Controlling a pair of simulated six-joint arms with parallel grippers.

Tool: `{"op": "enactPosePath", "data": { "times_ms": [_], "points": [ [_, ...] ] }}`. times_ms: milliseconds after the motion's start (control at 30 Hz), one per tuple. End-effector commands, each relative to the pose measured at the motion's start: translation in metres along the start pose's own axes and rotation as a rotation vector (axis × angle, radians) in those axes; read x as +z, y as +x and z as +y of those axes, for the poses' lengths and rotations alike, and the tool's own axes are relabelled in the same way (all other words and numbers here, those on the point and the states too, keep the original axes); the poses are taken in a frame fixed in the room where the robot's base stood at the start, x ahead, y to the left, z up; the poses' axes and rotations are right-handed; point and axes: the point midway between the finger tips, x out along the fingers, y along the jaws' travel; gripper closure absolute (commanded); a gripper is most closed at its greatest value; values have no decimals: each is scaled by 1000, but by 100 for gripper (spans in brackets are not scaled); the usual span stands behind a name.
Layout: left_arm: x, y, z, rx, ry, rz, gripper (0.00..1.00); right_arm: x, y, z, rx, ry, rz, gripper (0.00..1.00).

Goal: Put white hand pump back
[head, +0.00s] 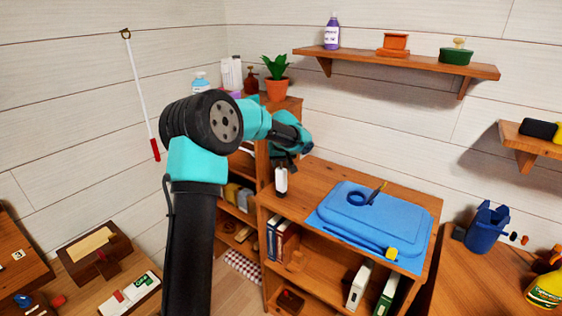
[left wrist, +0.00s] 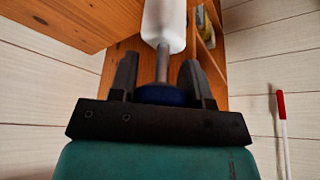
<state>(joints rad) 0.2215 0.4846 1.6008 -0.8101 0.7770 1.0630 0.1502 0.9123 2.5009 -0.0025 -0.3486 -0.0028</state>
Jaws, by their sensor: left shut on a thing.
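The white hand pump has a white barrel (head: 281,181), seen in the head view just below my left gripper (head: 284,160), near the left end of the low bookcase (head: 285,206). In the left wrist view the pump (left wrist: 164,24) shows its white barrel, a grey rod and a dark blue end. My left gripper (left wrist: 160,85) is shut on the pump at the rod and blue end, between its dark fingers. I cannot tell whether the barrel touches the bookcase top. My right gripper is not in view.
A blue lidded box (head: 362,212) on a blue cloth fills most of the bookcase top, with tape and a tool on it. A taller shelf unit with a potted plant (head: 276,80) stands behind my arm. A wall shelf (head: 400,65) holds a purple bottle (head: 332,32).

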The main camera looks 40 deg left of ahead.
Motion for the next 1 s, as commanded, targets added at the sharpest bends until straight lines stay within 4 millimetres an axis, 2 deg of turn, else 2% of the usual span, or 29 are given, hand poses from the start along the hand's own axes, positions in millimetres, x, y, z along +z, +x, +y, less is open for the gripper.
{"op": "enactPosePath", "data": {
  "times_ms": [33,67,300,667,867,1000],
  "points": [
    [0,1,0,0,0,0,100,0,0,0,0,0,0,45],
    [0,1,0,-1,0,0,54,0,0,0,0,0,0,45],
    [0,1,0,0,0,0,31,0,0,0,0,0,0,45],
    [-1,-2,0,1,-1,0,31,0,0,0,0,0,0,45],
    [-1,-24,0,2,-1,2,31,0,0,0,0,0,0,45],
    [-1,-49,1,3,0,3,31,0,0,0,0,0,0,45]
  ]
}}
